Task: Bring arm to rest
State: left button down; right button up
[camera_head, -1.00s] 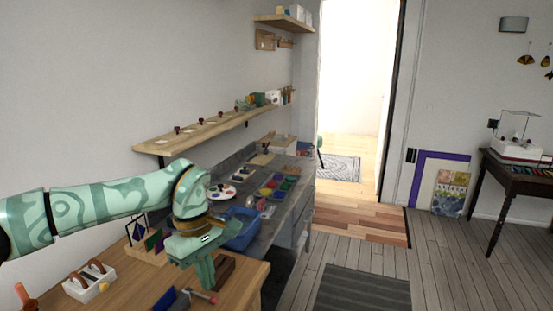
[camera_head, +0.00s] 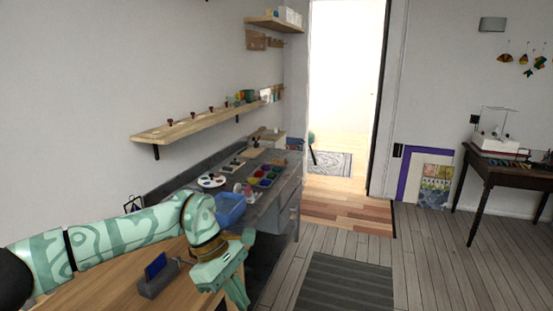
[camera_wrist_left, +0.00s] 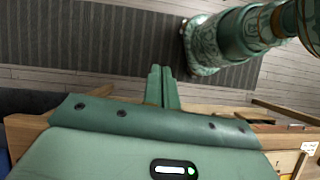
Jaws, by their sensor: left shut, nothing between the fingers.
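My left arm, pale green with darker swirls, comes in from the left in the head view, over the wooden table (camera_head: 105,292). Its gripper (camera_head: 241,302) points down at the table's right end. In the left wrist view the two green fingers of the left gripper (camera_wrist_left: 161,75) lie side by side, shut with nothing between them. They show against the dark striped mat (camera_wrist_left: 110,45). My right gripper is in neither view.
A dark block holding a blue piece (camera_head: 155,268) stands on the wooden table. Behind the gripper, a grey bench carries a blue bin (camera_head: 229,208), a paint palette (camera_head: 212,181) and a colour tray (camera_head: 266,175). The floor mat (camera_head: 345,285) and floor at right are clear.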

pick_arm(q)
jog(key=d+f+n+t+h, duration=0.3)
jog(key=d+f+n+h, duration=0.6)
jog(key=n, duration=0.4)
jog(key=s+a+f+n+t+y, duration=0.25)
jog(key=a+f+n+t, duration=0.3)
jog(key=f+n, duration=0.65)
jog(key=s+a+f+n+t+y, duration=0.25)
jog(key=a+f+n+t, duration=0.35)
jog(key=f+n, duration=0.65)
jog(key=s+a+f+n+g+y, duration=0.35)
jog(key=s+a+f+n, duration=0.2)
jog(key=s+f, duration=0.4)
jog(key=s+a+f+n+g+y, duration=0.3)
jog(key=s+a+f+n+y, duration=0.25)
jog(key=s, duration=0.75)
jog(key=s+a+f+n+g, duration=0.1)
jog(key=s+n, duration=0.1)
jog(key=s, duration=0.6)
jog(key=s+a+f+n+g, duration=0.2)
jog(key=s, duration=0.7)
jog(key=s+a+f+n+g, duration=0.1)
jog(key=s+f+n+g, duration=0.1)
jog(key=s, duration=0.6)
jog(key=shift+s+a+f+n, duration=0.15)
jog(key=shift+s+f+n, duration=0.1)
jog(key=shift+n, duration=0.1)
